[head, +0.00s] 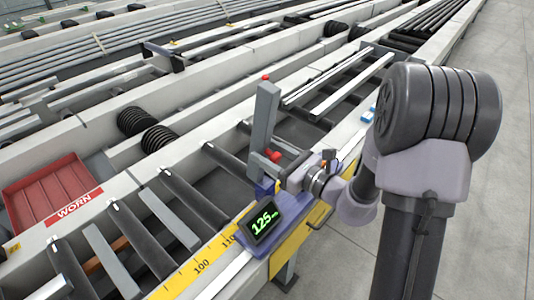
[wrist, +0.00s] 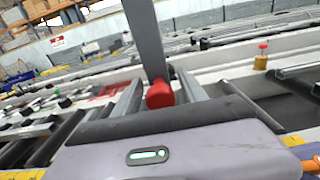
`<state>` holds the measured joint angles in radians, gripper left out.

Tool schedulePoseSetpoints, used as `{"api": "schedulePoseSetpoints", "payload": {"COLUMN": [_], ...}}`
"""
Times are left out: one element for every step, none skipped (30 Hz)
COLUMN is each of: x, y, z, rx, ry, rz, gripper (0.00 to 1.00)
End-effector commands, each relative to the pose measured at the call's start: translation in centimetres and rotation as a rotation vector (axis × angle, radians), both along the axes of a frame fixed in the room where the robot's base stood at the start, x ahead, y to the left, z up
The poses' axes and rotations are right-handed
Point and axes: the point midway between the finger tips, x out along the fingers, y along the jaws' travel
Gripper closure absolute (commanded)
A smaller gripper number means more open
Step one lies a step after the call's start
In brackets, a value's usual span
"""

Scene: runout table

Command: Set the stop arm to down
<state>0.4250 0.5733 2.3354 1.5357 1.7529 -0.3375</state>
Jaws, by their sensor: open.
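The stop arm (head: 266,115) is a grey bar standing upright on the blue-purple stop carriage (head: 258,206), with a small red tip on top. The arm also rises in the wrist view (wrist: 146,38), its top cut off by the frame. A red knob (wrist: 160,95) sits at its lower part and also shows in the head view (head: 273,155). My gripper (head: 275,168) is open beside the base of the arm. In the wrist view, its two grey fingers (wrist: 160,90) lie either side of the knob. I cannot tell whether they touch it.
A display (head: 264,220) reading 125 is on the carriage, beside a yellow scale (head: 202,266) along the rail. Dark rollers (head: 140,240) lie left of it. A red tray (head: 52,190) labelled WORN is at far left. Open grey floor (head: 480,130) is at right.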

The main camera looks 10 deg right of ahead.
Motion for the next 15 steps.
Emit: {"api": "schedulePoseSetpoints", "payload": {"x": [0.21,0.32,0.4,0.43,0.45,0.45,0.44,0.42,0.42,0.42,0.42,0.42,0.4,0.4,0.4], "y": [0.19,0.23,0.27,0.29,0.29,0.29,0.28,0.28,0.28,0.28,0.28,0.28,0.28,0.28,0.28], "z": [-0.01,0.0,0.02,0.03,0.04,0.04,0.04,0.04,0.04,0.04,0.04,0.03,0.03,0.03,0.03], "rx": [-0.001,0.0,0.001,0.001,0.001,0.001,0.001,0.001,0.001,0.0,0.0,0.0,0.0,0.0,0.0], "ry": [-0.001,-0.001,-0.001,-0.001,-0.001,-0.001,-0.001,-0.001,-0.001,0.0,0.0,0.0,0.0,0.0,0.0], "rz": [0.001,0.0,-0.001,-0.001,-0.001,-0.001,-0.001,-0.001,-0.001,-0.001,-0.001,-0.001,-0.001,-0.001,-0.001], "gripper": [0.5,0.5,0.5,0.5,0.5,0.5,0.5,0.5,0.5,0.52,0.58,0.66,0.72,0.78,0.85]}}
